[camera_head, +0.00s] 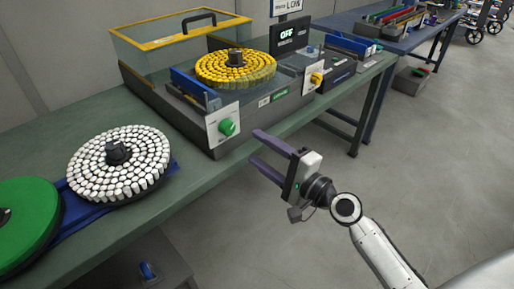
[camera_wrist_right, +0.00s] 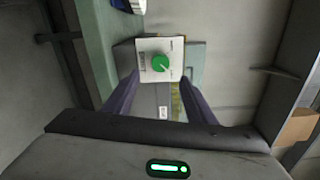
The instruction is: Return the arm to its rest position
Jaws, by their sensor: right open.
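My right gripper (camera_head: 264,153) is open and empty in front of the green bench (camera_head: 190,188), apart from it. In the head view it is right of and below the green knob (camera_head: 227,127) on the machine's white panel. In the right wrist view its two purple fingers (camera_wrist_right: 152,92) are spread, with the green knob (camera_wrist_right: 160,63) showing between and beyond them. My right arm (camera_head: 385,255) reaches in from the lower right. My left gripper is not in view.
A machine holds a round rack of yellow-capped tubes (camera_head: 236,68), with its clear lid (camera_head: 180,38) behind. A white-capped rack (camera_head: 118,160) and a green disc (camera_head: 25,222) stand at the left. Another bench (camera_head: 345,22) is at the back.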

